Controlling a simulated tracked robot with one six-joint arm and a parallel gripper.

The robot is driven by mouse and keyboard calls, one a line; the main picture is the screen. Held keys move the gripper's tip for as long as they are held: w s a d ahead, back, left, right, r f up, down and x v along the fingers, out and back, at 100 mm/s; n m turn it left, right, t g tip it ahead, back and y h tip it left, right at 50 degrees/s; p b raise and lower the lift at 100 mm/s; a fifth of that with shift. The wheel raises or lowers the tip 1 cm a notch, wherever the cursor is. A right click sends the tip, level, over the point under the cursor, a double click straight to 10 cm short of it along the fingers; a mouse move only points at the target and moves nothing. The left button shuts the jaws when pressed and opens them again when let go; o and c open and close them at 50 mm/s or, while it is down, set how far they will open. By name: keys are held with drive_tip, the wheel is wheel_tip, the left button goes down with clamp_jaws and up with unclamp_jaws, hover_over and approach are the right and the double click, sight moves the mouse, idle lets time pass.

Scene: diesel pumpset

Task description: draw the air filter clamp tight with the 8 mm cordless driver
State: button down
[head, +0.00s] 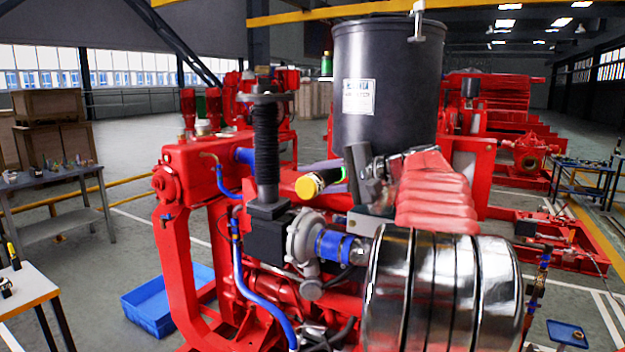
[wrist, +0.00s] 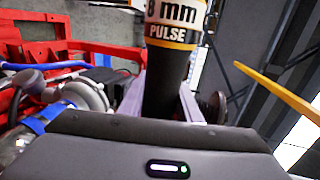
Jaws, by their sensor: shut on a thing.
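The cordless driver shows in the wrist view (wrist: 172,30), with a white and orange band reading "8 mm PULSE" and a black grip. My gripper (wrist: 162,98) is shut on that grip. A polished drum (head: 440,290) with dark bands lies at lower right. A blue hose (head: 336,246) with metal bands joins it to the turbocharger (head: 303,238). I cannot make out the clamp's screw; the driver looks apart from the hose.
A large black canister (head: 388,75) stands behind my gripper. A black corrugated pipe (head: 266,150) rises to its left. Red engine frame (head: 180,250) and a blue bin (head: 165,305) are at left. Work tables (head: 60,185) stand farther left, with open floor between.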

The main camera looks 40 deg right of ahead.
drive_tip(key=shift+d+r+h, duration=0.2)
drive_tip(key=shift+d+r, duration=0.05)
drive_tip(key=shift+d, duration=0.3)
drive_tip(key=shift+d+r+h, duration=0.2)
drive_tip(key=shift+d+r, duration=0.05)
drive_tip(key=shift+d, duration=0.25)
drive_tip(key=shift+a, duration=0.1)
drive_tip(key=shift+s+a+f+m, duration=0.1)
drive_tip(key=shift+a+f+m, duration=0.05)
drive_tip(key=shift+a+m, duration=0.2)
drive_tip(key=shift+s+a+f, duration=0.1)
drive_tip(key=shift+s+a, duration=0.15)
drive_tip(key=shift+a, duration=0.65)
drive_tip(key=shift+s+a, duration=0.2)
drive_tip(key=shift+a, duration=0.65)
